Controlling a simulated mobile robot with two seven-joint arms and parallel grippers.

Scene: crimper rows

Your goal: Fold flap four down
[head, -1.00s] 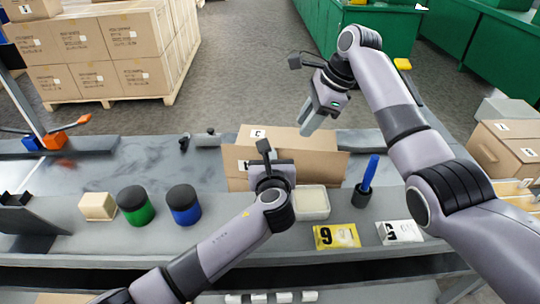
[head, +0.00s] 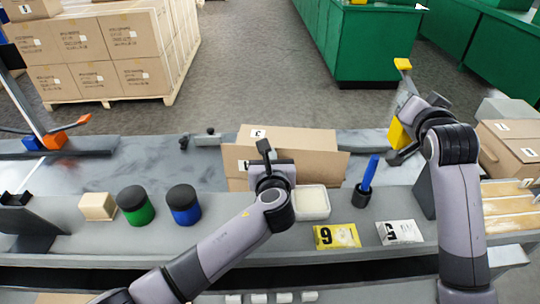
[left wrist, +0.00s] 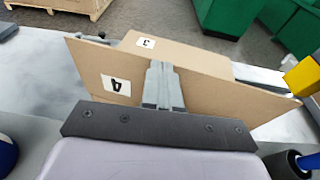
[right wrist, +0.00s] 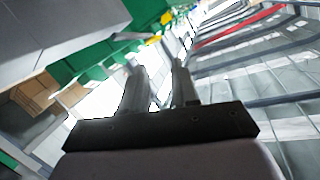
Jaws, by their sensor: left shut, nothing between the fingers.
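An open-topped cardboard box stands on the bench. Flap four (left wrist: 200,92), a tan panel marked 4, faces me across the left wrist view. It stands up along the box's near side and also shows in the head view (head: 322,168). A panel marked 3 (left wrist: 185,56) lies behind it over the box top. My left gripper (left wrist: 162,85) is shut and empty, in front of the middle of flap four; I cannot tell whether it touches. My right gripper (right wrist: 160,80) is open and empty, raised at the right, away from the box.
A white tray (head: 313,203), a dark cup with a blue marker (head: 368,175), a yellow card (head: 337,237) and a white card (head: 399,232) lie near the box. Green (head: 136,206) and blue (head: 184,206) jars stand left. A yellow post (head: 398,135) is by my right arm.

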